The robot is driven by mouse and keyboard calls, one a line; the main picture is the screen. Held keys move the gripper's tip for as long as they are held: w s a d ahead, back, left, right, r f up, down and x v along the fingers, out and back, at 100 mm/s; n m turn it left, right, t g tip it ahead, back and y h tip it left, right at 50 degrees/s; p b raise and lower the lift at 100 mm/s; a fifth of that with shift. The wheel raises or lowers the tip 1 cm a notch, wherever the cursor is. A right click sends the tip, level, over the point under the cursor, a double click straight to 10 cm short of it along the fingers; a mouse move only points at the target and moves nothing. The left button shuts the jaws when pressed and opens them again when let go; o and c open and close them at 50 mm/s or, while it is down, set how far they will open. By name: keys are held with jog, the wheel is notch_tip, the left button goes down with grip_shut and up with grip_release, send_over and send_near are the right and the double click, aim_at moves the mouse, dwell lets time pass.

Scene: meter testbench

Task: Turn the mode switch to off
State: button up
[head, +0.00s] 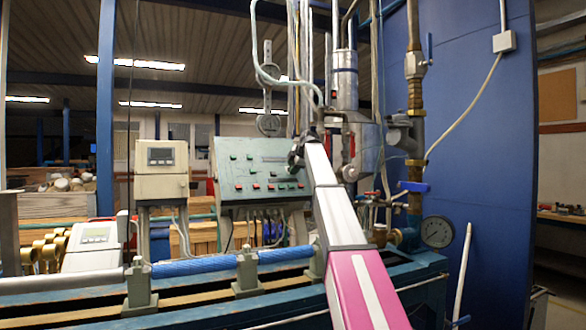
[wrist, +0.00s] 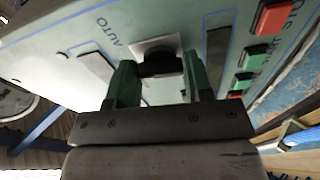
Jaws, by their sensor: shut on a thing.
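The mode switch (wrist: 160,63) is a dark knob on a pale square plate, on the face of the grey-green control panel (head: 235,160). In the wrist view it sits between the green fingers of my gripper (wrist: 158,78), which are shut on it. The word AUTO is printed to the left of the knob. The knob's exact pointing is hard to tell, as the fingers and shadow hide part of it. In the head view my gripper (head: 296,157) is at the panel's upper right and hides the switch.
Red and green push buttons (wrist: 252,58) lie to the right of the switch in the wrist view. A white meter box (head: 161,168) stands left of the panel. Pipes with a blue-handled valve (head: 413,187) and a pressure gauge (head: 437,231) stand to the right.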

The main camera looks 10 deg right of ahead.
jog(key=shift+n, duration=0.5)
jog(key=o, duration=0.9)
jog(key=v, duration=1)
jog(key=shift+s+d+r, duration=0.1)
jog(key=shift+s+r, duration=0.15)
jog(key=shift+r, duration=0.05)
